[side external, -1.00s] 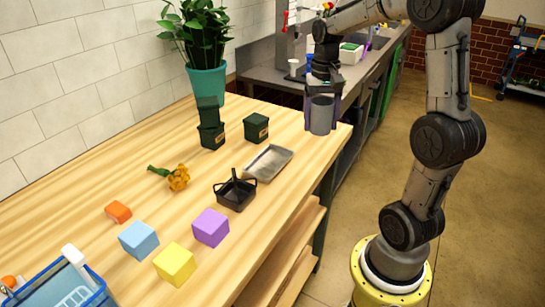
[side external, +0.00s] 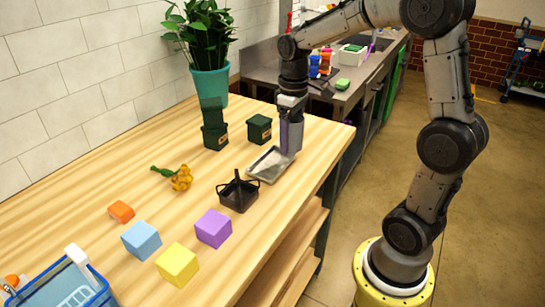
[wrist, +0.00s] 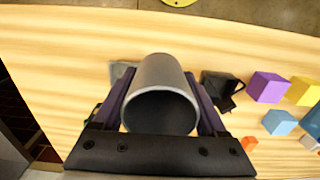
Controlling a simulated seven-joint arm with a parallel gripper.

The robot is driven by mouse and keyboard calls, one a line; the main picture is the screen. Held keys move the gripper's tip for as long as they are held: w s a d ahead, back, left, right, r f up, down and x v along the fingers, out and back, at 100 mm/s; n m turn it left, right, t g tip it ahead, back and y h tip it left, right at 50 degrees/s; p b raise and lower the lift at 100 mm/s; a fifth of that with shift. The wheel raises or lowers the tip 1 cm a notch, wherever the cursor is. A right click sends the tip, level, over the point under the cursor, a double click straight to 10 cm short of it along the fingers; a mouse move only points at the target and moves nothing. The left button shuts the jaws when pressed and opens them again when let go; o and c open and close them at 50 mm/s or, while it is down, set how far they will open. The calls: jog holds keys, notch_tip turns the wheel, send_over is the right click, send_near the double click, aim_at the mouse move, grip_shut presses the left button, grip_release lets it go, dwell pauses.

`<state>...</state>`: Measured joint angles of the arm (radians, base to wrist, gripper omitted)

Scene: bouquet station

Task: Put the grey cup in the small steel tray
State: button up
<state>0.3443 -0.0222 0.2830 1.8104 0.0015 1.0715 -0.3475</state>
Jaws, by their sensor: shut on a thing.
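The grey cup (side external: 294,138) is in my gripper (side external: 291,130), which is shut on it. In the wrist view the cup (wrist: 160,92) sits between the two fingers of my gripper (wrist: 160,100), its open mouth towards the camera. The small steel tray (side external: 268,165) lies on the wooden table. In the side view the cup is at the tray's upper right end, low over it; I cannot tell whether it touches the tray. In the wrist view only a piece of the tray (wrist: 119,70) shows, left of the cup, the rest hidden behind it.
A black basket (side external: 238,194) with handles stands close in front of the tray. Dark green boxes (side external: 259,129) stand behind it. A purple cube (side external: 213,229), other blocks and a yellow flower (side external: 181,179) lie further left. The table's right edge is near the tray.

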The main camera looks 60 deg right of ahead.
send_over(272, 166)
jog(key=f, duration=0.6)
jog(key=shift+s+f, duration=0.2)
jog(key=shift+f, duration=0.15)
jog(key=shift+w+d+f, duration=0.1)
jog(key=shift+w+f, duration=0.1)
jog(key=shift+f, duration=1.5)
jog(key=shift+f, duration=0.15)
jog(key=o, duration=1.4)
